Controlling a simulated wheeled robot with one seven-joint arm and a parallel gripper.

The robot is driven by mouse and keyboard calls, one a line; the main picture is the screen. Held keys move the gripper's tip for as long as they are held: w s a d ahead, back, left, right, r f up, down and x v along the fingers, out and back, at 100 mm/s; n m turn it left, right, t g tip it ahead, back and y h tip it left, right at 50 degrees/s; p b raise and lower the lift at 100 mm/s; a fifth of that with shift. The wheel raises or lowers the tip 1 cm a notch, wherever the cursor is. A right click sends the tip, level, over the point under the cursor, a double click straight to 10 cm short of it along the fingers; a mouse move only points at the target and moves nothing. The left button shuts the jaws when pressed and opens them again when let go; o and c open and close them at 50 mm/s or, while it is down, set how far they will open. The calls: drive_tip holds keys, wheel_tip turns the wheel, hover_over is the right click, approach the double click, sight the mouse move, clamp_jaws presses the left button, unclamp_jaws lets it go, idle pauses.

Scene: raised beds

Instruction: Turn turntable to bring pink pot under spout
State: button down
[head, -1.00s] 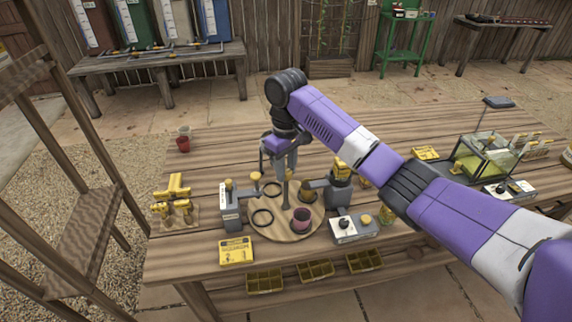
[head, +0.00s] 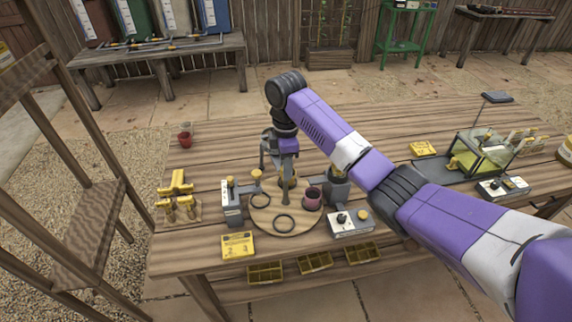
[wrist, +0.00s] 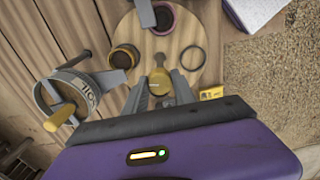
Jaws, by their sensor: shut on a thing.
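The round wooden turntable (head: 264,222) stands on the bench and also shows in the wrist view (wrist: 178,38). The pink pot (head: 312,199) stands upright at its right side, close beside a grey station (head: 338,188). I cannot tell whether a spout is directly above it. An ochre pot (head: 288,180) is at the turntable's back, partly hidden by my gripper.
A grey station with a yellow top (head: 231,203) stands left of the turntable. A control box (head: 350,222) is at front right and a yellow card (head: 238,245) at front left. Yellow fittings (head: 177,196) and a red pot (head: 185,138) are farther left.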

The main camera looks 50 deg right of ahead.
drive_tip(key=shift+n, duration=1.4)
drive_tip(key=shift+r, duration=0.1)
drive_tip(key=c, duration=1)
unclamp_jaws()
drive_tip(key=shift+c, duration=0.2)
wheel_tip(320, 180, up, 8)
drive_tip(key=shift+f+p, duration=0.15)
drive_tip(key=shift+p, duration=0.3)
